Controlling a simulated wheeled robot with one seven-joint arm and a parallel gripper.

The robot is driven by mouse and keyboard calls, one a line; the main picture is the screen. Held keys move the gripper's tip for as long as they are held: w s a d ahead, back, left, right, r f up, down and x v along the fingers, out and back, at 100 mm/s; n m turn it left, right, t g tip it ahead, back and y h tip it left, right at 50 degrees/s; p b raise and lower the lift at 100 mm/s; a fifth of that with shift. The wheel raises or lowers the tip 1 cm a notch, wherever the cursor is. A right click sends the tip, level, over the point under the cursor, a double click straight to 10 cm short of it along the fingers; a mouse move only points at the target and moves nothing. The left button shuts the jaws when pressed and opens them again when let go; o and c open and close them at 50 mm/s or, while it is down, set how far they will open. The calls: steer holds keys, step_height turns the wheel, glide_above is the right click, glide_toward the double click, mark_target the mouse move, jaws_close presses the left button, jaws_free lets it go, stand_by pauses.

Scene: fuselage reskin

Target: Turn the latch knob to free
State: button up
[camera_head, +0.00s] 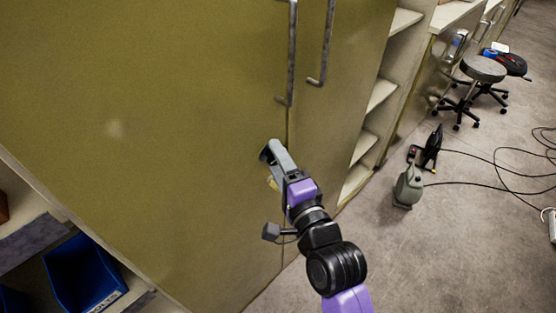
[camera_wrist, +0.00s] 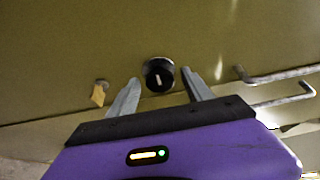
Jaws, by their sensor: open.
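The latch knob (camera_wrist: 158,74) is a round black knob with a pale line across its face, set on an olive cabinet door. In the wrist view it sits just beyond and between the two grey fingers of my gripper (camera_wrist: 160,92). The fingers are open, one on each side of the knob, and I cannot tell whether they touch it. The pale line runs nearly upright in the wrist view. In the head view my gripper (camera_head: 274,156) reaches the door low near the seam, and part of the dark knob (camera_head: 265,155) shows beside the fingers.
A small tan tag (camera_wrist: 98,95) hangs beside the knob. Two bar handles (camera_head: 292,55) stand out from the doors above. Open shelves (camera_head: 380,95) are to the right. A grey-green canister (camera_head: 408,187), cables and stools (camera_head: 484,68) stand on the floor. A blue bin (camera_head: 82,272) is lower left.

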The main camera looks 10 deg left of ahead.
steer(key=shift+c, duration=0.5)
jaws_close()
steer(key=shift+f, duration=0.1)
